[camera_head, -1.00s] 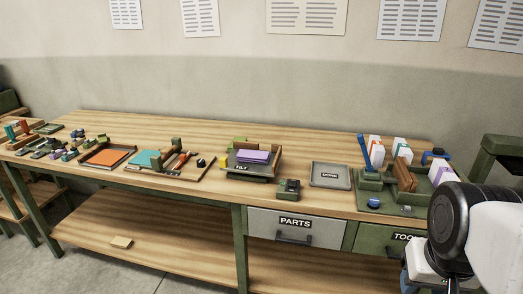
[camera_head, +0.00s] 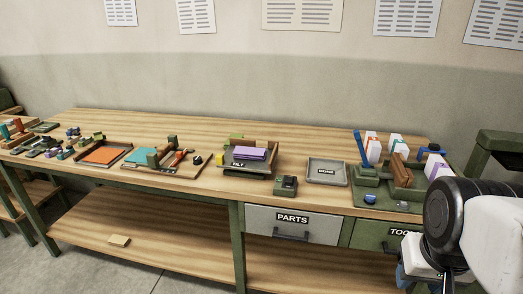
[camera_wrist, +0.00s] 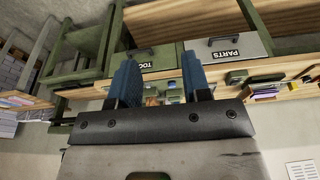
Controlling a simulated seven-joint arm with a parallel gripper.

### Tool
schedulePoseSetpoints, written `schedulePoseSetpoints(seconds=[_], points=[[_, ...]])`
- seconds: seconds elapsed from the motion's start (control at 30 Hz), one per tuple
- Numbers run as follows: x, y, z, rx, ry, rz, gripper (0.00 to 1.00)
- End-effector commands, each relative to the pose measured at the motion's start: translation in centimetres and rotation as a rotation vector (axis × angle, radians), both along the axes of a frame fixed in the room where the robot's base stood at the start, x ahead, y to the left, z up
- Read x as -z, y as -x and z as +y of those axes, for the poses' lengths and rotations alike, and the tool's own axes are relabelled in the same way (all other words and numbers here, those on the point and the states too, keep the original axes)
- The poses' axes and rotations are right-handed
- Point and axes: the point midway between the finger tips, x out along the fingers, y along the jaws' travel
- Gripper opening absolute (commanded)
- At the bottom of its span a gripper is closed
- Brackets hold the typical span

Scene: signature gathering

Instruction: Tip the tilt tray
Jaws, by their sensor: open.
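The tilt tray (camera_head: 236,167) stands on the workbench near the middle of the head view, with a dark front edge labelled TILT. A purple block or stack (camera_head: 249,153) lies on it. In the wrist view, my gripper (camera_wrist: 156,75) has two blue fingers spread well apart with nothing between them. It points toward the bench and drawers and is far from the tilt tray. In the head view only part of my arm shows at the lower right, and the fingers cannot be made out there.
A grey tray labelled DONE (camera_head: 326,172) and a small dark green device (camera_head: 285,186) are right of the tilt tray. A green fixture (camera_head: 384,190) holding upright packs is farther right. An orange-lined tray (camera_head: 103,154) is at left. The PARTS drawer (camera_head: 291,224) is closed below.

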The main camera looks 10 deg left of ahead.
Motion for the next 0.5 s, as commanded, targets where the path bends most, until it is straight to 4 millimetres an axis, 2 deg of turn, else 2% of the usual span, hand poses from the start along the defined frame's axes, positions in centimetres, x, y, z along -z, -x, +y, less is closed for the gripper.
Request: schedulePoseSetpoints(seconds=[0.07, 0.27, 0.5], points=[[0.0, 0.0, 0.0, 0.0, 0.0, 0.0, 0.55], [-0.6, -1.0, 0.3, -0.001, -0.002, 0.003, 0.55], [-2.3, -4.6, 1.4, -0.005, -0.008, 0.018, 0.55]])
